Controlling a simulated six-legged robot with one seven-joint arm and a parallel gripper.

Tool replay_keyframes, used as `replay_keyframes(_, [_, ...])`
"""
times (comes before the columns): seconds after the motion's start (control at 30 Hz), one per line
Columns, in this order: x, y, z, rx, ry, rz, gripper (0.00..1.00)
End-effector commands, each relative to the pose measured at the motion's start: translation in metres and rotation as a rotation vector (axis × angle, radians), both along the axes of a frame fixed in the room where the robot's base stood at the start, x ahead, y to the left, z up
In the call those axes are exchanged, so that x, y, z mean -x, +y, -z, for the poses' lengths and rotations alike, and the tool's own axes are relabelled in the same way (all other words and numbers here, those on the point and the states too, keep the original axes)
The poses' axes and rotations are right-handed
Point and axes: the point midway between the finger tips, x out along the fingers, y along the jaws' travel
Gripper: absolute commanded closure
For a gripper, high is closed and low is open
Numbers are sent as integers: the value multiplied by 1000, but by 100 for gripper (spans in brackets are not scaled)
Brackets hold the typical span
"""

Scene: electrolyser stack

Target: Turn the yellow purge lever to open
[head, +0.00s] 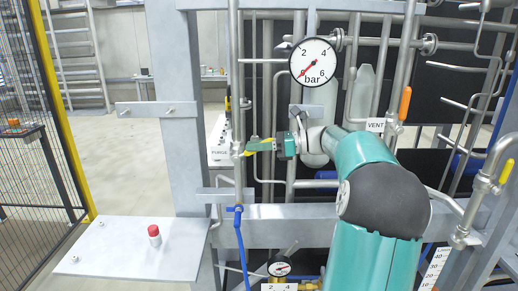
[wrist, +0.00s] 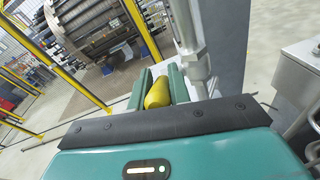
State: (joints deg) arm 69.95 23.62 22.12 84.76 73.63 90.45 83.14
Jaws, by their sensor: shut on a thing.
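The yellow purge lever (head: 259,145) shows in the head view just right of a vertical steel pipe, near the PURGE label (head: 220,154). My gripper (head: 276,145) reaches it from the right and is shut on it. In the wrist view the yellow lever (wrist: 157,93) sits between the two green fingers of my gripper (wrist: 164,85). The lever lies about level in the head view. Its far end and pivot are partly hidden by the fingers and the pipe.
A round pressure gauge (head: 313,62) hangs above my gripper. An orange lever (head: 405,103) stands by the VENT label (head: 376,125) on the right. A plate with a red-capped item (head: 154,235) is at lower left. Pipes crowd around.

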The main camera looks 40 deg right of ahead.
Motion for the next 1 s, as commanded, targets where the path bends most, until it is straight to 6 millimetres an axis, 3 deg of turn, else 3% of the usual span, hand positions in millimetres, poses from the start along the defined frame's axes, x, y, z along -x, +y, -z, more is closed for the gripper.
replay_keyframes(0.5, [3, 0, -4, 19, 11, 3, 100])
replay_keyframes(0.53, [3, 0, -4, 19, 11, 3, 77])
replay_keyframes(0.63, [3, 0, -3, 19, 12, 3, 59])
replay_keyframes(1.0, [4, -1, 0, -2, 0, 3, 59])
